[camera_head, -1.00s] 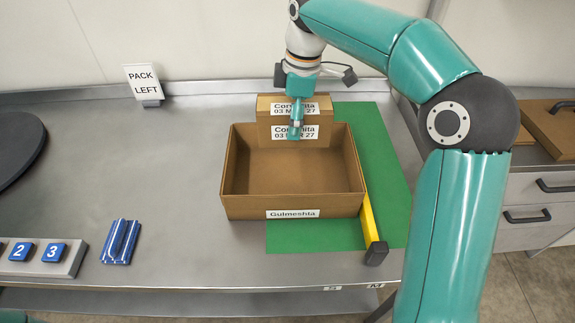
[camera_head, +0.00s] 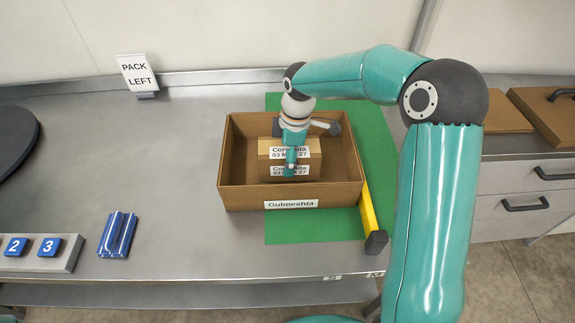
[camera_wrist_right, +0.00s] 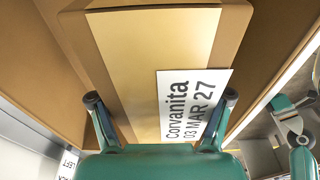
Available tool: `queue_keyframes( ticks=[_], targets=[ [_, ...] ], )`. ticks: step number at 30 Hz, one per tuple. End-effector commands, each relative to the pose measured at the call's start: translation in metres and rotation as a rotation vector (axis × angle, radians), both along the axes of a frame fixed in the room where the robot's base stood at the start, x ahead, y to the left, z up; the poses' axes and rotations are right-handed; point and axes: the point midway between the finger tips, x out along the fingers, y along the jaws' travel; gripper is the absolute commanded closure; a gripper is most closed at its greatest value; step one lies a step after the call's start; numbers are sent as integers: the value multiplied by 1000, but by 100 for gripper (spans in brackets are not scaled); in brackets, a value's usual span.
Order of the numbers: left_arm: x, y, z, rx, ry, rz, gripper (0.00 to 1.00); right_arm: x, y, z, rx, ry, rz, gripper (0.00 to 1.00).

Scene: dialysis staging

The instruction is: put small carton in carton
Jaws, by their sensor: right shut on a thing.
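The open carton (camera_head: 230,197), labelled "Gulmeshta", stands partly on a green mat. The small carton (camera_head: 309,160), labelled "Corvanita 03 MAR 27", is inside the open carton's walls, near its middle. My right gripper (camera_head: 290,172) is shut on the small carton from above. In the right wrist view, the small carton (camera_wrist_right: 130,50) lies between my right gripper's fingertips (camera_wrist_right: 160,98). Whether the small carton touches the open carton's floor cannot be told. My left gripper does not show.
A yellow bar (camera_head: 369,212) with a black end lies along the open carton's right side on the green mat (camera_head: 310,233). A "PACK LEFT" sign (camera_head: 137,73) stands at the back. Blue rails (camera_head: 118,235) and numbered buttons (camera_head: 47,246) are left. The middle-left table is clear.

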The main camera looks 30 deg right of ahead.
Motion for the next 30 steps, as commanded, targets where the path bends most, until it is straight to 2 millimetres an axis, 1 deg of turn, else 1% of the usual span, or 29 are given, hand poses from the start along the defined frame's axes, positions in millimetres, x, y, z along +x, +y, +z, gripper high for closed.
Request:
queue_keyframes(
  ticks=[3, 6, 9, 14, 15, 17, 18, 19, 30],
  targets=[
    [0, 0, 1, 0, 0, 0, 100, -1, 0, -18, 0, 5, -1, 89],
    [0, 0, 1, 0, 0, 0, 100, -1, 0, -30, 1, 3, -1, 89],
    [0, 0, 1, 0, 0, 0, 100, 0, 0, -35, 0, 1, -1, 89],
    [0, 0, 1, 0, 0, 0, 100, 0, 0, -35, 0, 0, 0, 89],
    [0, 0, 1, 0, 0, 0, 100, -1, 0, -36, 0, 2, 0, 19],
    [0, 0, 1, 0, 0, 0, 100, -1, 0, -35, 0, 2, 0, 9],
    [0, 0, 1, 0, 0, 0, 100, -1, 0, -35, 0, 2, 0, 3],
    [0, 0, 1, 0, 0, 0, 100, -1, 0, -35, 0, 2, 0, 0],
    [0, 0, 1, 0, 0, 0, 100, 0, 0, -34, 0, 1, 1, 0]
  ],
)
